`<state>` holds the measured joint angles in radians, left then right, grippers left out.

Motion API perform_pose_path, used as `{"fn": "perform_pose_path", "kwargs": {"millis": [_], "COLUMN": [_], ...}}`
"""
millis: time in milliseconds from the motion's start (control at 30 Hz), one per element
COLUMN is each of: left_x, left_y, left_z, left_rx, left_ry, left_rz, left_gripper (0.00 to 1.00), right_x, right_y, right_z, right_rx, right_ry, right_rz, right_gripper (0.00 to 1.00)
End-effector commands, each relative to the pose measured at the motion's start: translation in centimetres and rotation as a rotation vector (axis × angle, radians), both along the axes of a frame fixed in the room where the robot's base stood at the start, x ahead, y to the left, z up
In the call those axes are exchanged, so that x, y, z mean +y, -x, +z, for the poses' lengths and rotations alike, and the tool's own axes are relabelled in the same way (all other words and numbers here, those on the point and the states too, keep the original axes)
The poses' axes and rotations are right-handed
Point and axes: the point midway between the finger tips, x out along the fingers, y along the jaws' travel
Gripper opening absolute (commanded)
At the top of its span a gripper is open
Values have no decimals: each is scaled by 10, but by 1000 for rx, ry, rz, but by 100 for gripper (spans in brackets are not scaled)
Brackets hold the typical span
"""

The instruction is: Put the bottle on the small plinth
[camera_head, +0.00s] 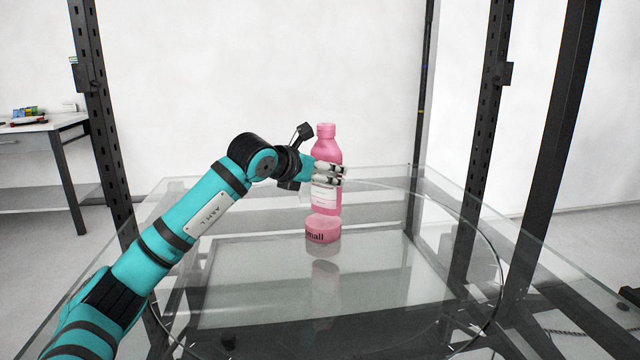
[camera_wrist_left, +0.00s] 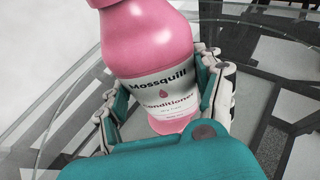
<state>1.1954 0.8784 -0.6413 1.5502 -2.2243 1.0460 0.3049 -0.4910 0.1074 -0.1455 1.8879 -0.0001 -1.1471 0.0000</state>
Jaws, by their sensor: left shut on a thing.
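The pink bottle (camera_head: 326,200) has a white label and stands upright in the head view. It also fills the middle of the left wrist view (camera_wrist_left: 150,42), where the label reads "Mossquill Conditioner". My left gripper (camera_head: 332,172) is shut on the bottle around its middle, with fingers on both sides of it in the left wrist view (camera_wrist_left: 168,95). The small plinth (camera_head: 322,236) is a low pink disc marked "small", on the glass top directly below the bottle. The bottle's base appears at the plinth's top; I cannot tell whether they touch. My right gripper is not in view.
The glass table top (camera_head: 410,225) carries a large round glass turntable (camera_head: 496,262) and is mostly clear around the plinth. Dark metal posts (camera_head: 490,130) stand at its sides. A side table (camera_head: 40,128) with small items stands at the far left.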

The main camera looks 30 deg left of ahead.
Motion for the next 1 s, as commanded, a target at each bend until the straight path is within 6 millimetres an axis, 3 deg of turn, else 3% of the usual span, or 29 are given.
{"fn": "perform_pose_path", "kwargs": {"millis": [300, 500, 733, 767, 900, 1000], "left_x": [16, 15, 15, 15, 15, 15], "left_y": [-20, -19, -19, -19, -19, -19], "left_z": [0, -34, -37, -38, -38, -38], "left_rx": [-3, -1, -2, 2, 1, 1], "left_ry": [3, 0, 0, 0, 1, 1], "left_rz": [0, -2, -3, -2, -2, -2], "left_gripper": [23, 23, 23, 71, 90, 92], "right_x": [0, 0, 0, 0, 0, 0], "right_y": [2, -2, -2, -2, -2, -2], "right_z": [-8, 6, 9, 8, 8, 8], "right_rx": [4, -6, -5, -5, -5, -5], "right_ry": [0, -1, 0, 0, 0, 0], "right_rz": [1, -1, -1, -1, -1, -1], "right_gripper": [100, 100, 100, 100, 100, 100]}}
